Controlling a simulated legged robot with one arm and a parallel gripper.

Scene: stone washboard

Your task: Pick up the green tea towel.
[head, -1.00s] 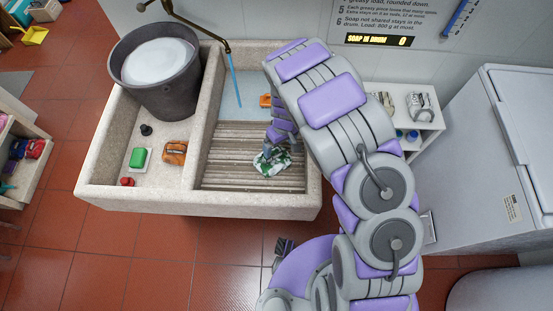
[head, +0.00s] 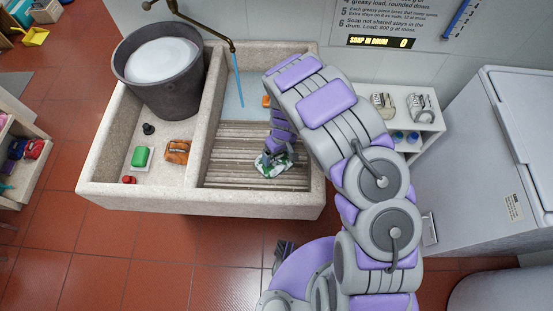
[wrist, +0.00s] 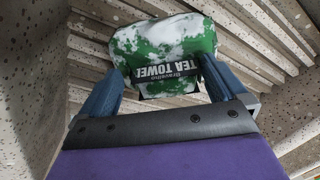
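The tea towel (head: 275,170) is a green and white patterned bundle on the ribbed stone washboard (head: 225,172). In the wrist view the towel (wrist: 160,50) shows a dark label reading "TEA TOWEL". My gripper (head: 268,158) reaches down to the towel. In the wrist view my gripper (wrist: 163,72) is open, with one blue finger at each side of the towel's near end. The fingers look very close to its sides; firm contact cannot be told. The towel appears to rest on the ridges.
A dark bucket (head: 160,88) of white suds stands in the left basin. Near it are a green soap block (head: 140,157), an orange-brown item (head: 177,151) and a small red item (head: 128,179). Stone rims (head: 210,202) surround the washboard. A tap pours water behind.

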